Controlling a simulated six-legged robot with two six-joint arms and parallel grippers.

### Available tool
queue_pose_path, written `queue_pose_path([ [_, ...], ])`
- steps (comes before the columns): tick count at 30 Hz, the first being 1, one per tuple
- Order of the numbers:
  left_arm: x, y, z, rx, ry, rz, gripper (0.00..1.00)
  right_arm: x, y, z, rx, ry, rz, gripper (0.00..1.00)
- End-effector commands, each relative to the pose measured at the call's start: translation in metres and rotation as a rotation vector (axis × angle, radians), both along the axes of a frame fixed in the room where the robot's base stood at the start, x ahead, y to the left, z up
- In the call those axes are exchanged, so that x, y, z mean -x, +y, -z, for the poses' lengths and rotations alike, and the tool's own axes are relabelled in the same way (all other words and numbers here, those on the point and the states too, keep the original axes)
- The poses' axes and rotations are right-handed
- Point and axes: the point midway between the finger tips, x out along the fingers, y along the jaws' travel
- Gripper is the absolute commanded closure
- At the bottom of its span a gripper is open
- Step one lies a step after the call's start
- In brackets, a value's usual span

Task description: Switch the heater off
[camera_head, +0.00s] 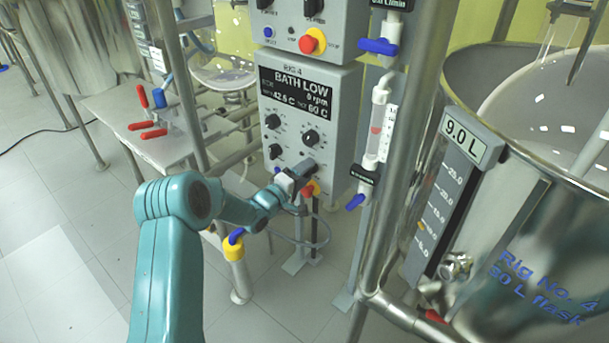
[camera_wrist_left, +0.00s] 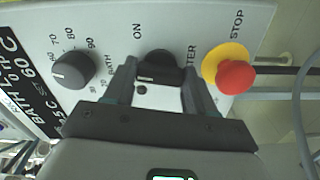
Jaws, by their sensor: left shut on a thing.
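The control box (camera_head: 345,120) of Rig 4 stands in the middle of the head view. Its display (camera_head: 296,88) reads BATH LOW, with 0 rpm and 60 C. My left gripper (camera_head: 300,174) is at the box's lower front and hides the control there. In the left wrist view, my left gripper (camera_wrist_left: 159,72) is shut on a black heater knob (camera_wrist_left: 160,63), one finger on each side. The label beside the knob is partly hidden and ends in "TER"; "ON" shows on another side. My right gripper is not in view.
A red stop button (camera_wrist_left: 237,77) on a yellow base is close beside the gripper. The bath dial (camera_wrist_left: 73,70) is on the other side. Blue-handled valves (camera_head: 354,202) hang beside the box.

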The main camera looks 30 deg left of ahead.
Motion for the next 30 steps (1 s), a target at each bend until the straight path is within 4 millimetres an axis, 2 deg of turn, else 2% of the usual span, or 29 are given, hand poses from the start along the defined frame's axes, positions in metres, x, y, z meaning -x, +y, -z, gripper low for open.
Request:
queue_pose_path([
  [12,0.0003,0.0019,-0.0005,0.177,0.013,-0.004,0.75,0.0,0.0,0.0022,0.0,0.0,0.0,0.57],
  [28,0.0002,0.0022,-0.0006,0.202,0.015,-0.005,0.75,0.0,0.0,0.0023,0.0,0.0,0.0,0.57],
  [29,0.0002,0.0022,-0.0006,0.202,0.015,-0.005,0.42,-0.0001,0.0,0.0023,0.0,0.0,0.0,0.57],
  [30,0.0002,0.0022,-0.0006,0.202,0.015,-0.005,0.29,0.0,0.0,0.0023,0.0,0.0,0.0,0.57],
])
